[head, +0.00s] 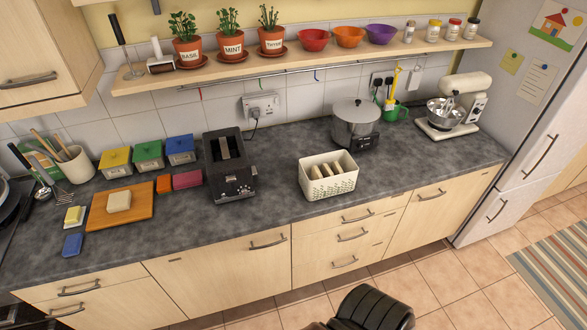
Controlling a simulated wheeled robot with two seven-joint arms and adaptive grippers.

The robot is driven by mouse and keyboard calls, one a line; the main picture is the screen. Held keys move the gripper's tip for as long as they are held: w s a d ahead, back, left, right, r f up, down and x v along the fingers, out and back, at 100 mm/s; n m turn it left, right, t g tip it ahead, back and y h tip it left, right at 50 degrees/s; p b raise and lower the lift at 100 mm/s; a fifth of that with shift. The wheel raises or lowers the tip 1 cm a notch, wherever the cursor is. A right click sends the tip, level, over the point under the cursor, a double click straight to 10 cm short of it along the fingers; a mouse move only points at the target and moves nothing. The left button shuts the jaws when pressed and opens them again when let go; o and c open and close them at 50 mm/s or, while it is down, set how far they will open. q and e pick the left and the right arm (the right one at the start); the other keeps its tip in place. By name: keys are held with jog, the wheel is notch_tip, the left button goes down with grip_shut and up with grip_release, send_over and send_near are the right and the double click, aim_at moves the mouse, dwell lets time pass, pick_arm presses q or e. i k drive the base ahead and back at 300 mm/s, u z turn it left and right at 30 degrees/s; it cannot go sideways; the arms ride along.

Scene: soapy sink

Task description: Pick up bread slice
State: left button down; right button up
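Several tan bread slices (344,168) stand on edge in a white perforated basket (330,188) on the counter, right of the black toaster (230,168). Their lower parts are hidden by the basket wall. A pale cream, thick piece (119,201) lies flat on an orange-brown cutting board (97,219) at the left; I cannot tell if it is bread. Something light brown shows in the toaster's top, too small to identify. Neither of my grippers is in view.
A steel pot (355,128) stands behind the basket and a stand mixer (455,105) at the right. A shelf (300,62) with potted herbs and bowls overhangs the counter's back. The counter is clear between the toaster and basket, and right of the basket.

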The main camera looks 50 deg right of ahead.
aim_at(325, 171)
jog(key=z, duration=0.15)
jog(key=i, duration=0.95)
jog(key=z, duration=1)
jog(key=i, duration=0.6)
jog(key=z, duration=0.55)
